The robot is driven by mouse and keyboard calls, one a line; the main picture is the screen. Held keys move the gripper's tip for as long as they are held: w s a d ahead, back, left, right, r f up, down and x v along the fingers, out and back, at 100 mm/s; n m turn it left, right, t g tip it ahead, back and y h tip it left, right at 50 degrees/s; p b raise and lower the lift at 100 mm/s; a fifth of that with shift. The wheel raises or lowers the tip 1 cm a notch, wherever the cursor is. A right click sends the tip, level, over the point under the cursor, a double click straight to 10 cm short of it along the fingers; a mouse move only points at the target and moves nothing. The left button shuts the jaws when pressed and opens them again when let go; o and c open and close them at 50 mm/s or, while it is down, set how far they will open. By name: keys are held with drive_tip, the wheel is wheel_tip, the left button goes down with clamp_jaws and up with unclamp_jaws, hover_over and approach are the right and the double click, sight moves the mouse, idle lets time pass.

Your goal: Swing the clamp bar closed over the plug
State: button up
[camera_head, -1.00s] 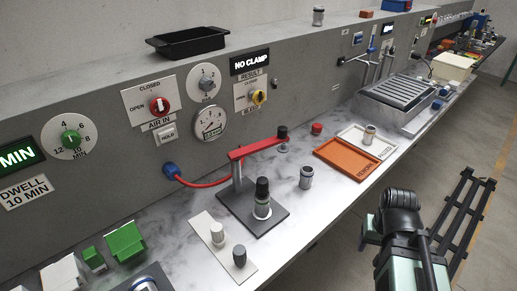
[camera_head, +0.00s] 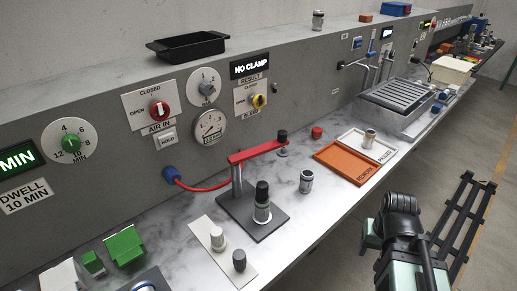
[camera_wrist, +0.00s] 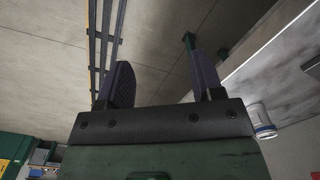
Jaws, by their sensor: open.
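The red clamp bar (camera_head: 257,152) sits on a post on a dark base plate (camera_head: 240,213). It points right along the bench, with a black knob (camera_head: 282,136) at its free end. The black-topped plug (camera_head: 262,191) stands upright on a silver casting (camera_head: 262,213) on the same plate; the bar is not over it. My gripper (camera_wrist: 163,82) is open and empty in the wrist view, its two dark fingers apart. The wrist view does not show the bar or plug. In the head view my arm is at the lower right, clear of the clamp.
A silver casting (camera_head: 306,181) stands right of the clamp plate. Beyond it are an orange rework tray (camera_head: 346,163) and a white tray (camera_head: 352,137). A light strip with two small plugs (camera_head: 222,255) lies in front left. A red hose (camera_head: 205,187) runs behind the post.

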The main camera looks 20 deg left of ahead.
wheel_tip(320, 180, up, 5)
drive_tip(key=a+p, duration=0.3)
drive_tip(key=p, duration=0.2)
wheel_tip(320, 180, up, 16)
drive_tip(key=n+t+y+p, duration=0.2)
drive_tip(key=n+t+p, duration=0.35)
drive_tip(key=p, duration=0.95)
hover_over(283, 132)
drive_tip(key=s+d, duration=0.2)
drive_tip(key=s, duration=0.1)
drive_tip(key=n+g, duration=0.1)
drive_tip(key=g, duration=0.1)
drive_tip(key=shift+t, duration=0.25)
drive_tip(key=b+x, duration=0.9)
drive_tip(key=shift+s+a+f, duration=0.1)
drive_tip(key=shift+a+f, duration=0.2)
drive_tip(key=shift+f, duration=0.05)
drive_tip(key=shift+r, duration=0.1)
clamp_jaws()
